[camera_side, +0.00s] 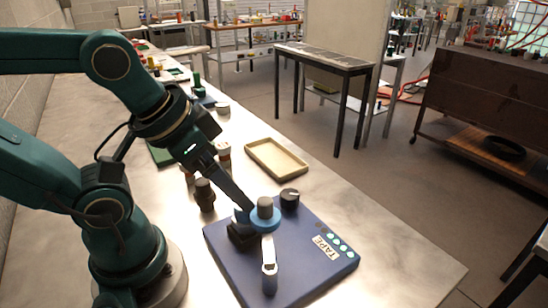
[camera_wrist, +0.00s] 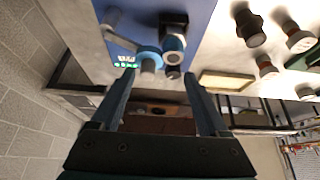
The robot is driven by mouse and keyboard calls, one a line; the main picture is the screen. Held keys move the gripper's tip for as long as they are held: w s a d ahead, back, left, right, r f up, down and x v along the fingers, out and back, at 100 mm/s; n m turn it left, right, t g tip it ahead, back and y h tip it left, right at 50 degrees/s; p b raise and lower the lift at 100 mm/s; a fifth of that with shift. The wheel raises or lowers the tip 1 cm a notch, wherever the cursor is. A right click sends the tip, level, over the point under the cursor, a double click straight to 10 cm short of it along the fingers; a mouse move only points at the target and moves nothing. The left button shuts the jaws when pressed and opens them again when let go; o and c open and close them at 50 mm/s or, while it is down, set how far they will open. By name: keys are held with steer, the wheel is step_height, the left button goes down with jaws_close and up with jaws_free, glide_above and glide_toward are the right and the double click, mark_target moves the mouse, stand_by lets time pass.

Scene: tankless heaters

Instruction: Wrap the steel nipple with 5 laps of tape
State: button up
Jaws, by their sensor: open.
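The steel nipple (camera_side: 265,203) is a short grey cylinder standing in a blue ring (camera_side: 262,221) on the blue board marked TAPE (camera_side: 303,278). It also shows in the wrist view (camera_wrist: 148,68). A pale strip of tape (camera_side: 268,250) runs from the ring to a grey post (camera_side: 269,280). My gripper (camera_side: 246,209) is over the board, close to the left of the nipple in the side view. In the wrist view my gripper (camera_wrist: 158,75) has its fingers apart, with nothing held between them. Laps of tape on the nipple cannot be told.
A black block (camera_side: 242,236) sits beside the ring, and a dark knob (camera_side: 289,198) behind it. Lit cyan lights (camera_side: 334,240) line the board's right side. A cream tray (camera_side: 276,158) and dark fittings (camera_side: 204,195) stand behind. The bench's front right is clear.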

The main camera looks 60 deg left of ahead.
stand_by(0.3)
steer(key=w+r+n, duration=0.3)
steer(key=w+n, duration=0.1)
steer(key=n, duration=0.1)
steer(key=n+g, duration=0.6)
steer(key=n, duration=0.1)
glide_above(289, 193)
step_height(289, 193, down, 9)
steer(key=shift+d+f, duration=0.1)
steer(key=shift+f, duration=2.55)
